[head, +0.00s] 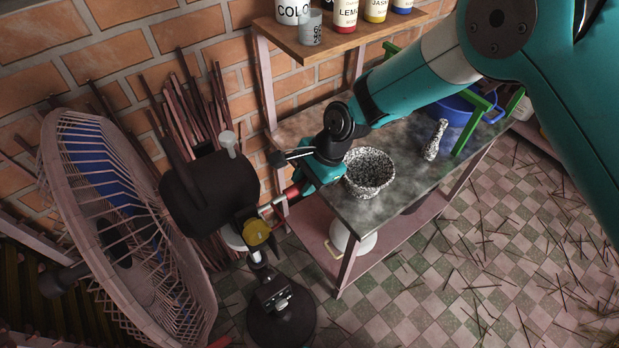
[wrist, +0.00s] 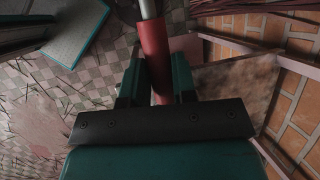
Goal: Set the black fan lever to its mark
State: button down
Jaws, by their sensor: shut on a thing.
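The black fan (head: 205,190) stands at the left, with a pale wire cage (head: 125,215) and a round dark base (head: 281,318). A lever with a thin pale rod and a red grip (head: 291,192) reaches out to the right from near a yellow knob (head: 257,232) below the motor. My gripper (head: 300,188) is shut on the red grip. In the wrist view the red grip (wrist: 156,50) passes between my two fingers (wrist: 156,85), and the pale rod runs on beyond it. I cannot make out the mark in either view.
A workbench (head: 335,205) stands right of the lever, with a speckled bowl (head: 369,173) close to my gripper and a speckled pestle (head: 436,140). A shelf of bottles (head: 345,15) hangs above. Thin sticks lie over the checkered floor (head: 430,290).

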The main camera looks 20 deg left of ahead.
jog(key=shift+s, duration=0.25)
jog(key=c, duration=0.9)
grip_release()
jog(key=shift+w, duration=0.1)
jog(key=shift+w+d+r, duration=0.1)
jog(key=shift+d+r, duration=0.05)
jog(key=shift+r, duration=0.15)
jog(key=shift+b+v, duration=2.4)
jog(key=shift+v, duration=6)
